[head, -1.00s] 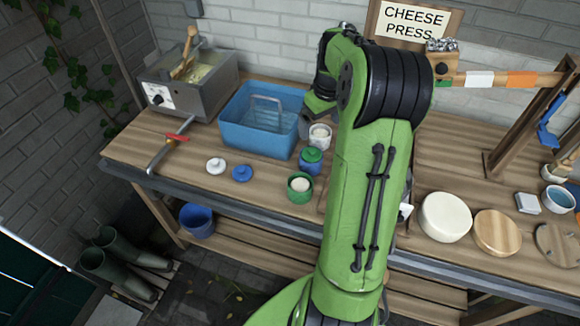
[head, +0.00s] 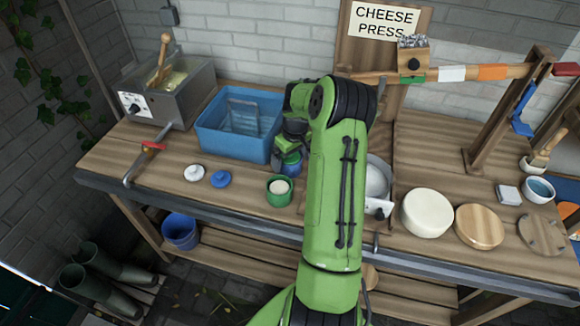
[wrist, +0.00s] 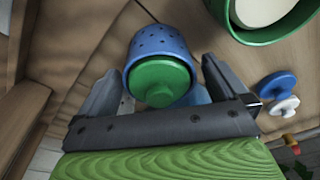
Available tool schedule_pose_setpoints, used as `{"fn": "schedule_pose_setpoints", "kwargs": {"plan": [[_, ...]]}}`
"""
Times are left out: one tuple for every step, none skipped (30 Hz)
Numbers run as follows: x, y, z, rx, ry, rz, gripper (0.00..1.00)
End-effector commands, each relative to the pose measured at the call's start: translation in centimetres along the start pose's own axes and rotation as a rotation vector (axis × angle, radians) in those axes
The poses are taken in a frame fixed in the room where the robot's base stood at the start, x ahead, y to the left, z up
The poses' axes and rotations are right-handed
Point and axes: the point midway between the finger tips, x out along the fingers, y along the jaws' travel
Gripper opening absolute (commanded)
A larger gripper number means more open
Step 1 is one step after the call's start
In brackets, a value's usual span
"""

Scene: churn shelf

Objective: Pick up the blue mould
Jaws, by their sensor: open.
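The blue mould (head: 291,169) stands on the wooden bench, partly hidden by my arm in the head view. In the wrist view the blue mould (wrist: 160,42) shows small holes in its side and a green lid (wrist: 159,80) on top. My gripper (wrist: 163,82) is open and empty, with one finger on each side of the mould in the picture. I cannot tell whether either finger touches it. In the head view my gripper (head: 290,142) is over the mould, mostly hidden behind my arm.
A green mould with pale filling (head: 279,190) stands close by. A white lid (head: 194,172) and a blue lid (head: 220,178) lie to the left. A blue tub (head: 240,125) is behind. Cheese (head: 426,212) and a wooden disc (head: 479,226) are at right.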

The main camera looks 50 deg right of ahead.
Motion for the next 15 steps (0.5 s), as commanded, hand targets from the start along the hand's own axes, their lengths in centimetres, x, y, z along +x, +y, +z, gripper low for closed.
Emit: {"fn": "schedule_pose_setpoints", "kwargs": {"plan": [[1.1, 0.0, 0.0, 0.0, 0.0, -0.002, 1.0], [1.6, 0.0, 0.0, 0.001, 0.0, -0.002, 1.0], [1.9, 0.0, 0.0, 0.001, 0.0, -0.001, 1.0], [2.1, 0.0, 0.0, 0.001, 0.001, 0.0, 1.0], [2.1, 0.0, 0.0, 0.0, 0.002, 0.001, 1.0], [2.2, 0.0, 0.0, 0.0, 0.002, 0.001, 1.0], [2.1, 0.0, -0.1, 0.0, 0.002, 0.002, 1.0], [2.1, 0.1, -0.1, 0.0, 0.002, 0.002, 1.0], [2.1, 0.0, -0.1, 0.0, 0.002, 0.002, 1.0], [2.1, 0.0, 0.0, 0.0, 0.002, 0.002, 1.0], [2.1, 0.0, 0.0, 0.0, 0.002, 0.001, 0.97], [2.1, 0.0, 0.0, 0.0, 0.002, 0.001, 0.91], [2.1, 0.0, 0.0, 0.0, 0.002, 0.001, 0.86], [2.1, 0.0, 0.0, 0.0, 0.001, 0.001, 0.82], [2.1, 0.0, 0.0, 0.0, 0.001, 0.001, 0.76]]}}
